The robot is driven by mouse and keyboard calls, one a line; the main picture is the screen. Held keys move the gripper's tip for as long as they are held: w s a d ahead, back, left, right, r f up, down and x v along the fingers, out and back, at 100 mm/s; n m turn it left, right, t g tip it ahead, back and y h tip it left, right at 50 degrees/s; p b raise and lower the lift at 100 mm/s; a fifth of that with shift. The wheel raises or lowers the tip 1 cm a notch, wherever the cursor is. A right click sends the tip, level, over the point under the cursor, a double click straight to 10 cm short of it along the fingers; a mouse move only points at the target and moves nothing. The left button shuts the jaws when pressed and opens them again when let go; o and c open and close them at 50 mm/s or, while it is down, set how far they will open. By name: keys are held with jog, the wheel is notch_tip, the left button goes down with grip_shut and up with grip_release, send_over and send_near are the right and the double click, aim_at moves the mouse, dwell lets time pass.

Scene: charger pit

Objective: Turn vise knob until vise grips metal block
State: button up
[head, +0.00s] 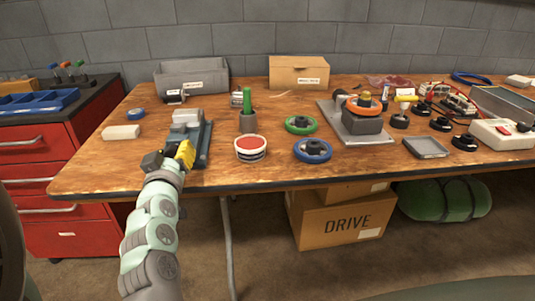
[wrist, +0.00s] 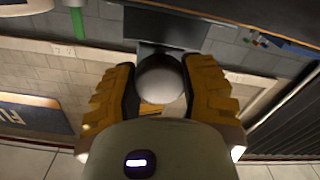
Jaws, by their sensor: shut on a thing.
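The grey vise (head: 200,140) stands at the front left part of the wooden bench, its long base running toward the front edge. A light grey metal block (head: 187,116) shows at the vise's far end; whether the jaws touch it I cannot tell. My gripper (head: 182,155) is at the vise's near end. In the wrist view my gripper (wrist: 160,90) has its two yellow fingers on either side of a round, pale grey vise knob (wrist: 160,80), shut on it. The head view hides the knob behind the gripper.
A red-topped tin (head: 250,155), a green-handled tool in a holder (head: 247,122) and a blue handwheel (head: 313,150) stand right of the vise. A white block (head: 121,132) lies to its left. A grey bin (head: 191,79) is behind. The red drawer cabinet (head: 40,150) borders the bench's left.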

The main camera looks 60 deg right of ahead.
jog(key=shift+m, duration=0.3)
dwell(0.4)
jog(key=o, duration=1.2)
jog(key=shift+v, duration=6)
